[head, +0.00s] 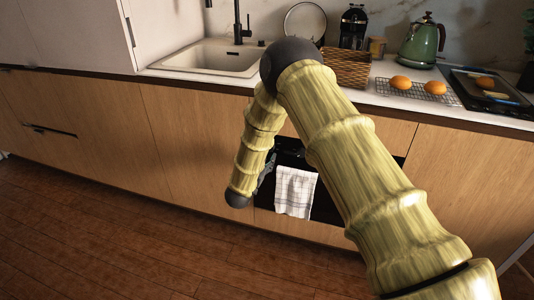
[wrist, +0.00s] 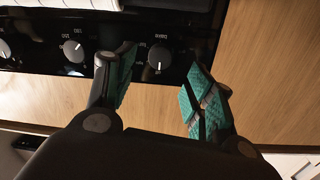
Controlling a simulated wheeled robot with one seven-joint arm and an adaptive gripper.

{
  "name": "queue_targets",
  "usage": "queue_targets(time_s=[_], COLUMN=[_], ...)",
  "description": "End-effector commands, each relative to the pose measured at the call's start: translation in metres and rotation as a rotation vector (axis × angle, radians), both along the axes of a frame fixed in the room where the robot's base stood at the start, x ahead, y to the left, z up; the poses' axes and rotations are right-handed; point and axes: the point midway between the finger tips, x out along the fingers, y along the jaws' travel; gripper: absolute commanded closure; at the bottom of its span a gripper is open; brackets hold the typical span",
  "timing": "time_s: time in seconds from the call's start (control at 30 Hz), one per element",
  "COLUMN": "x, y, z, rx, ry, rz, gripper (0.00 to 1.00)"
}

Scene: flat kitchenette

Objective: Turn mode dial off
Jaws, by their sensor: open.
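In the wrist view, a black control panel (wrist: 35,52) carries a row of round dials with white markings. The right-hand dial (wrist: 159,58) has a small label above it that reads upside down, apparently the mode dial; its white pointer line stands about upright in the picture. My gripper (wrist: 160,62) is open and empty, with its teal-padded fingers to the left and right of this dial in the picture. I cannot tell whether either finger touches it. In the head view, the black oven (head: 326,208) is partly hidden by my arm, and the dials cannot be made out.
A checked towel (head: 295,192) hangs on the oven front. Wooden cabinet fronts (head: 185,140) flank it. The wooden floor in front is clear.

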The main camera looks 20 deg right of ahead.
Motion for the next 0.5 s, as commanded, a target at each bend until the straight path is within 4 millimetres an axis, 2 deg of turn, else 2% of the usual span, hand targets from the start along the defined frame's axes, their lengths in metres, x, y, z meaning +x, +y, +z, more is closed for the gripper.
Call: queue_targets(time_s=[0.2, 0.5], x=[-0.030, -0.048], y=[0.022, 0.035], z=[0.003, 0.004], rx=[0.000, 0.000], ry=[0.001, 0.000], rz=[0.001, 0.001], gripper=[0.46, 0.46])
